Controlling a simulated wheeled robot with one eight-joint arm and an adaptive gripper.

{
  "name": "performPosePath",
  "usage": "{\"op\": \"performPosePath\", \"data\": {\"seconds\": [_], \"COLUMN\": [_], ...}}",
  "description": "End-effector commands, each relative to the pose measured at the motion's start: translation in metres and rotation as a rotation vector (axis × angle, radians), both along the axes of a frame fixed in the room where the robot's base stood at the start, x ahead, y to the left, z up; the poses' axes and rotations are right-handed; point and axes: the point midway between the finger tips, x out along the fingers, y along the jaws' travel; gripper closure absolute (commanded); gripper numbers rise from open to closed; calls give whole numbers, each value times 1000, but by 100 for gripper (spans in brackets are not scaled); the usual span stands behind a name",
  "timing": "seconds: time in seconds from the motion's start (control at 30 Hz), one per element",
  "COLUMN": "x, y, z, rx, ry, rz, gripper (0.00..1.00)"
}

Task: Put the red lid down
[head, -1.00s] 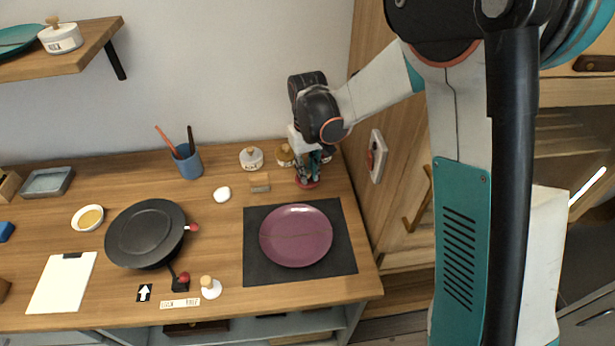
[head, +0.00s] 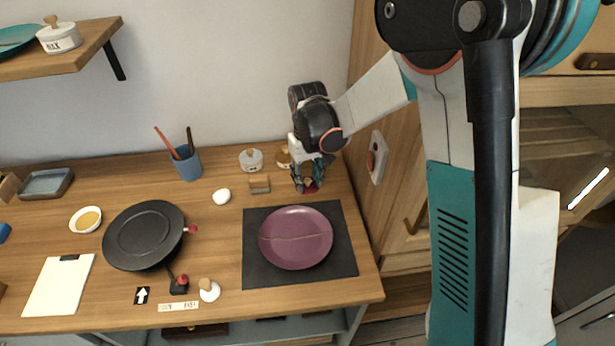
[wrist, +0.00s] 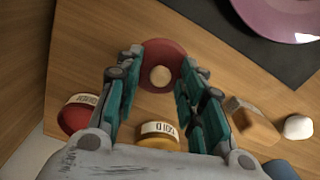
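The red lid (wrist: 176,51), a round disc with a pale wooden knob (wrist: 160,76), appears to lie flat on the wooden counter. In the head view the red lid (head: 313,187) is behind the dark mat, near the counter's right end. My gripper (wrist: 165,65) is open, with one finger on each side of the knob and gaps to it. In the head view my gripper (head: 309,182) is low over the lid and hides part of it. A red jar (wrist: 80,114) with a label stands beside my left finger in the wrist view.
A yellow jar (wrist: 158,137) stands close to my fingers, and a wooden block (wrist: 254,124) is to the right. A purple plate (head: 296,238) lies on the dark mat (head: 256,272). The wooden side panel (head: 362,140) is close on the right.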

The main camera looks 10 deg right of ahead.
Motion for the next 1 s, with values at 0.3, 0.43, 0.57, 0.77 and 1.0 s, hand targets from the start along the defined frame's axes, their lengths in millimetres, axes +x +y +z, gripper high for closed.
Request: {"op": "performPosePath", "data": {"seconds": [0.3, 0.43, 0.57, 0.77, 1.0], "x": [0, 0, 0, 0, 0], "y": [0, 0, 0, 0, 0], "z": [47, 75, 98, 119, 123], "rx": [0, 0, 0, 0, 0], "ry": [0, 0, 0, 0, 0], "rz": [0, 0, 0, 0, 0], "gripper": [64, 64, 64, 64, 64]}}
